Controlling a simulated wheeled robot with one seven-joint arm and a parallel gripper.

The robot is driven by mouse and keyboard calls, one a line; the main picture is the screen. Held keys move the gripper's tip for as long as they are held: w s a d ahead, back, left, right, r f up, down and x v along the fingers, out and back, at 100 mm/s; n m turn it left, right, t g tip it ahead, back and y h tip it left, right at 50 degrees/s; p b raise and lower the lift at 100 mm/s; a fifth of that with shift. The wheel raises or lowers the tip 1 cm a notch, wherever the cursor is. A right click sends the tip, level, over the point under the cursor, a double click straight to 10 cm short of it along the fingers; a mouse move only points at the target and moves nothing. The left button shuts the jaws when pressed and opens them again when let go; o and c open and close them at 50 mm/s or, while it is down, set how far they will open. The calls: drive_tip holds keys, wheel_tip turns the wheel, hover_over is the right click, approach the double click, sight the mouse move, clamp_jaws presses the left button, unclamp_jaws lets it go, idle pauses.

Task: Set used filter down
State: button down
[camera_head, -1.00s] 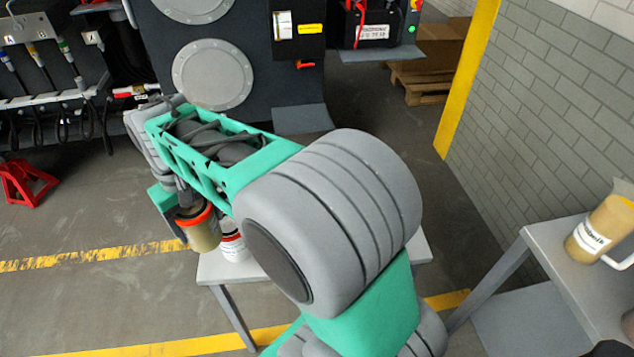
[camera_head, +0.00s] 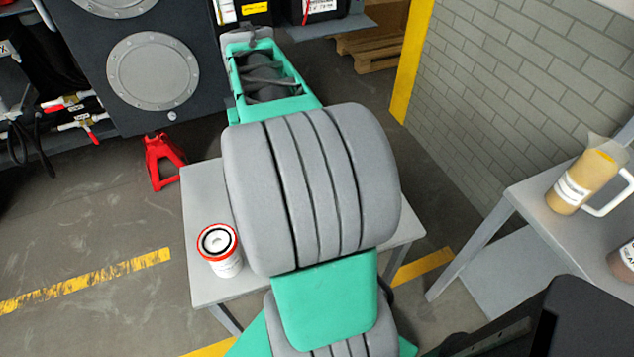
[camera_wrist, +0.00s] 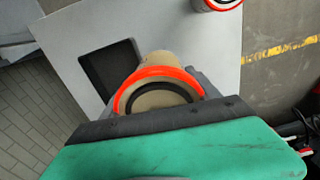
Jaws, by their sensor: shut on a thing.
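The used filter (camera_wrist: 158,88), tan with an orange-red ring at its near end, shows in the wrist view. My gripper (camera_wrist: 160,98) is shut on it. The filter is over the small grey table (camera_wrist: 210,45), beside a dark square patch (camera_wrist: 112,75). I cannot tell whether its far end touches the tabletop. In the head view the table (camera_head: 207,195) is partly covered by my arm, which hides the gripper and used filter. A white filter with a red rim (camera_head: 219,250) stands upright on the table's left part; it also shows in the wrist view (camera_wrist: 218,4).
A second bench (camera_head: 530,200) at right holds a jug of amber fluid (camera_head: 583,180). A red jack stand (camera_head: 164,160) is on the floor behind the table. The dark chassis (camera_head: 95,80) stands at the back, and a brick wall (camera_head: 520,90) is at right.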

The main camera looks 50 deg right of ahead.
drive_tip(key=s+d+f+m, duration=0.1)
drive_tip(key=s+d+m, duration=0.2)
drive_tip(key=s+m, duration=0.45)
drive_tip(key=s+d+f+m, duration=0.2)
drive_tip(key=s+d+m, duration=0.25)
drive_tip(key=s, duration=0.65)
drive_tip(key=shift+m, duration=0.6)
drive_tip(key=shift+w+d+f+p, duration=0.35)
drive_tip(key=shift+w+d+f, duration=0.6)
drive_tip(key=shift+w+f, duration=1.2)
drive_tip(key=shift+w+d+f+p, duration=0.4)
drive_tip(key=shift+w+d+f, duration=0.6)
drive_tip(key=shift+w+f, duration=1.15)
drive_tip(key=shift+w+d+f+p, duration=0.35)
drive_tip(key=shift+w+d+f, duration=0.6)
drive_tip(key=shift+w+f, duration=1.2)
drive_tip(key=shift+c, duration=0.9)
unclamp_jaws()
drive_tip(key=shift+s+f, duration=0.1)
